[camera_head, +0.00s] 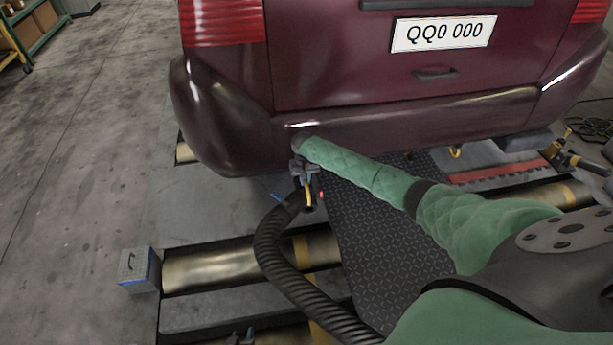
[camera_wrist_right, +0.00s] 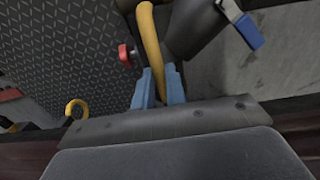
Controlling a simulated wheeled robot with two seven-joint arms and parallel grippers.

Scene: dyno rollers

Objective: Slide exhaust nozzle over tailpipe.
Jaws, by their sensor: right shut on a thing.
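My right gripper (camera_head: 306,180), on the green-sleeved arm, is just below the left part of the maroon car's rear bumper. In the right wrist view its blue fingers (camera_wrist_right: 158,88) are shut on the yellow handle (camera_wrist_right: 150,40) of the exhaust nozzle. The dark nozzle (camera_wrist_right: 192,28) carries a blue clip (camera_wrist_right: 248,30) and a red knob (camera_wrist_right: 126,55). In the head view the nozzle (camera_head: 292,202) tops a black ribbed hose (camera_head: 270,250). The tailpipe cannot be made out. My left gripper (camera_head: 242,338) shows only as dark tips at the bottom edge; its opening is unclear.
The car bumper (camera_head: 420,115) overhangs the work area. Metal rollers (camera_head: 210,270) and a dark treadplate (camera_head: 385,230) lie below it. A small grey-blue box (camera_head: 138,268) stands left of the rollers. The concrete floor at left is clear.

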